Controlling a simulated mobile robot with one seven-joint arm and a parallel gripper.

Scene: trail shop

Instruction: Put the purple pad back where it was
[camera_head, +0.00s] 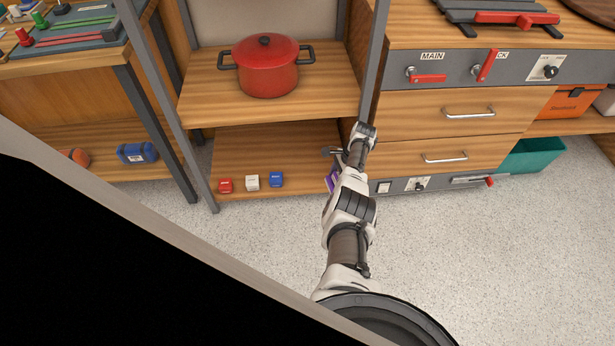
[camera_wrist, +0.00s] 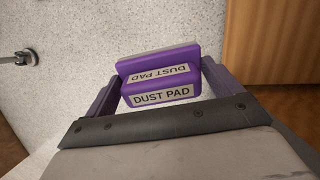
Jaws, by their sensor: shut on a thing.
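The purple pad (camera_wrist: 160,77) carries white labels reading "DUST PAD". In the wrist view it sits between the two fingers of my gripper (camera_wrist: 160,92), which is shut on it. In the head view a small part of the purple pad (camera_head: 332,180) shows left of my wrist, by the right end of the low shelf (camera_head: 290,160). My arm hides the rest of the pad and most of my gripper there. I cannot tell whether the pad touches the shelf.
A red pot (camera_head: 265,66) stands on the shelf above. A drawer cabinet (camera_head: 450,110) adjoins on the right. The speckled floor (camera_head: 260,240) in front is clear.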

